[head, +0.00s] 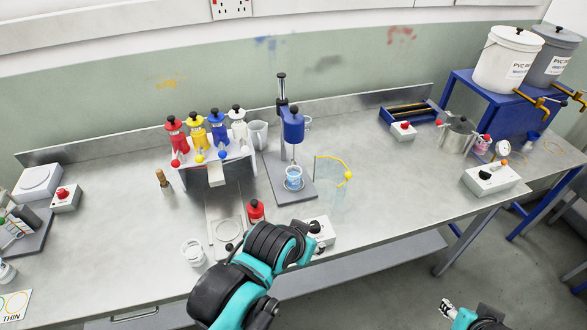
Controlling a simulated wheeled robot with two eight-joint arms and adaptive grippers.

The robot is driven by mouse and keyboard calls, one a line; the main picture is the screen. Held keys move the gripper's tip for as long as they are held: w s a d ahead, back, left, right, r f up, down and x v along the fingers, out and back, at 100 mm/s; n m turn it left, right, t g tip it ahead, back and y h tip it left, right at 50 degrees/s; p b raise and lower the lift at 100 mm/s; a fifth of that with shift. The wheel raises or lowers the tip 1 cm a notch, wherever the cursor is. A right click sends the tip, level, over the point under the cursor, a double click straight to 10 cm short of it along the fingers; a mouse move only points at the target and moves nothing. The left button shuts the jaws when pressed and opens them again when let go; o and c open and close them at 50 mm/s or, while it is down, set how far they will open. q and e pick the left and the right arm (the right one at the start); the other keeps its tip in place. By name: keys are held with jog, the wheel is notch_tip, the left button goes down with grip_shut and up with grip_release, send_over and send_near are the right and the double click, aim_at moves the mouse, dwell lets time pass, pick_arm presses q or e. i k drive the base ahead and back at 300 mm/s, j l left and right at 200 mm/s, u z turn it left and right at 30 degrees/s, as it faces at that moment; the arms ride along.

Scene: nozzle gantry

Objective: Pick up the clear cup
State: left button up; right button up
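A clear cup (294,177) with blue liquid stands upright under the blue stand mixer (293,125), whose shaft reaches down to it. Another small clear cup-like vessel (192,253) stands near the bench's front edge at left; I cannot tell which cup is meant. My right gripper (447,308) is at the lower right, off the bench and far from both cups. Its fingers are small and partly shown, so its opening is unclear. My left arm comes up from the bottom over the front edge; its gripper does not show.
A rack (217,169) with red, yellow, blue and white bottles stands left of the mixer.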

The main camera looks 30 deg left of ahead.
aim_at(294, 174)
jog(key=i+u, duration=0.4)
jog(key=i+l+u, duration=0.15)
jog(key=u, duration=0.2)
jog(key=i+l+u, duration=0.25)
jog(key=u, duration=0.15)
